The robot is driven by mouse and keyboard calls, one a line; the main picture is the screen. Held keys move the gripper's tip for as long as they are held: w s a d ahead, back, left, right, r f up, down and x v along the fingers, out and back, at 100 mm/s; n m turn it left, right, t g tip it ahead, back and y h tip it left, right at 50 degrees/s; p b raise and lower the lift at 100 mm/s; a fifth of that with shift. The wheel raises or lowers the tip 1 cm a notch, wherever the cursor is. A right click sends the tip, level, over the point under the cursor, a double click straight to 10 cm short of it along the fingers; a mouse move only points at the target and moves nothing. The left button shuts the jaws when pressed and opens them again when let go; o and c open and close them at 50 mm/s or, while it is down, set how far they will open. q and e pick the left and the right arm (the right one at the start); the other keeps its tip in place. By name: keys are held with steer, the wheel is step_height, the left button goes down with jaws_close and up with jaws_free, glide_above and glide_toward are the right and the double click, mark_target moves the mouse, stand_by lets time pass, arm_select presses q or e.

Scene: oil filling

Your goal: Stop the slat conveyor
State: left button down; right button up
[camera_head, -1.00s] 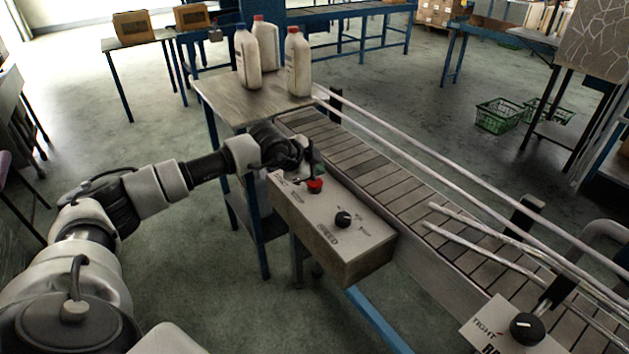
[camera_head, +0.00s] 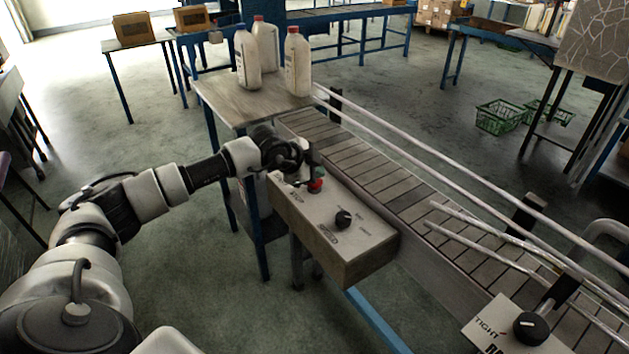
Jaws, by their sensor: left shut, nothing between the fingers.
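The slat conveyor (camera_head: 372,165) runs from the small table at the upper middle down to the lower right. Its control box (camera_head: 352,258) sits on its near side. On the box top are a red button (camera_head: 316,185) at the far end and a black speed knob (camera_head: 343,219). My left gripper (camera_head: 313,176) is shut and empty, fingers pointing down at the red button. The fingertips overlap the button in the picture; I cannot tell whether they press it. My right gripper is not in view.
Three bottles (camera_head: 297,62) with red or blue caps stand on the small table (camera_head: 222,97) at the conveyor's far end. Metal guide rails (camera_head: 430,166) run along the belt. A second knob plate (camera_head: 487,325) is at the lower right. Green baskets (camera_head: 500,117) lie on the floor.

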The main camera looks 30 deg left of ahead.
arm_select(q)
steer(key=shift+f+b, duration=0.4)
steer(key=shift+f, duration=0.1)
steer(key=shift+r, duration=0.15)
stand_by(0.5)
steer(key=shift+r+p, duration=0.55)
steer(key=shift+r, duration=0.25)
steer(key=shift+r+p, duration=1.55)
steer(key=shift+r, duration=1)
steer(key=shift+f, duration=0.1)
